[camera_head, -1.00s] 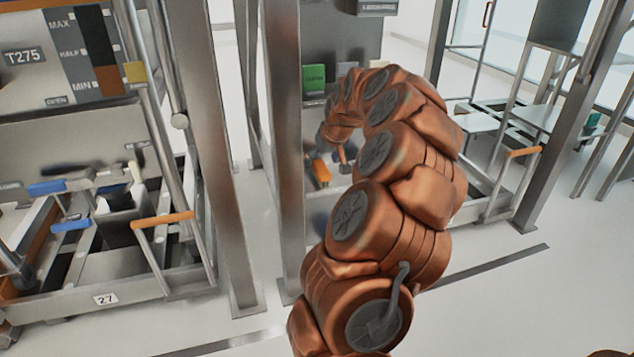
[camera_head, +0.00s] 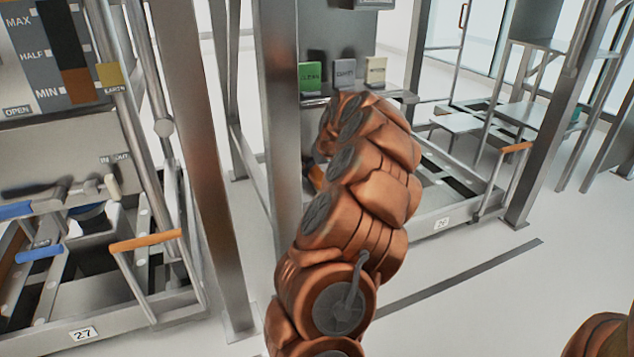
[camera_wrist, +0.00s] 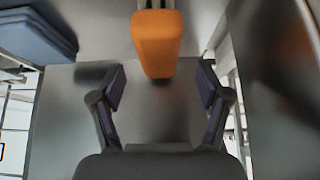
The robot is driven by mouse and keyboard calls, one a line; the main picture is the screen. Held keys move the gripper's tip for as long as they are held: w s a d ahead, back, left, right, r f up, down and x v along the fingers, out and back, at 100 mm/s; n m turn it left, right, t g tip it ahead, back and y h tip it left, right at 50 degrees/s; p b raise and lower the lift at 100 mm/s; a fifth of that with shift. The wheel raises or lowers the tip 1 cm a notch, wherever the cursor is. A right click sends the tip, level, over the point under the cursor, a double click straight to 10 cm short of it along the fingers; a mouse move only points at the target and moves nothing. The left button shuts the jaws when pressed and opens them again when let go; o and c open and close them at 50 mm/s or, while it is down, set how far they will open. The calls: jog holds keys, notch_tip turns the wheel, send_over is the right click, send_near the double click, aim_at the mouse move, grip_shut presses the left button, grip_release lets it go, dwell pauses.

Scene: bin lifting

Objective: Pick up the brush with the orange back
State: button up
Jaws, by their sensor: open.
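The brush with the orange back (camera_wrist: 157,45) shows in the wrist view at the top middle. Its orange end points toward my gripper, and a grey part of it runs off the top edge. My gripper (camera_wrist: 160,85) is open, with its two dark-padded fingers apart to the left and right. The orange end lies in line with the gap, just beyond the fingertips, and no contact shows. In the head view a small bit of orange (camera_head: 316,176) shows behind my arm, which hides my gripper and most of that spot.
A blue block (camera_wrist: 38,40) lies left of the brush in the wrist view. A metal post (camera_head: 275,120) stands close left of my arm. Green (camera_head: 310,78) and grey (camera_head: 344,73) blocks sit behind it. The left station has an orange-handled rail (camera_head: 146,240). Open floor lies to the right.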

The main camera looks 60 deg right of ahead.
aim_at(318, 173)
jog(key=b+x, duration=0.1)
jog(key=x, duration=0.3)
jog(key=shift+f, duration=0.15)
jog(key=shift+s, duration=0.1)
jog(key=c, duration=1.3)
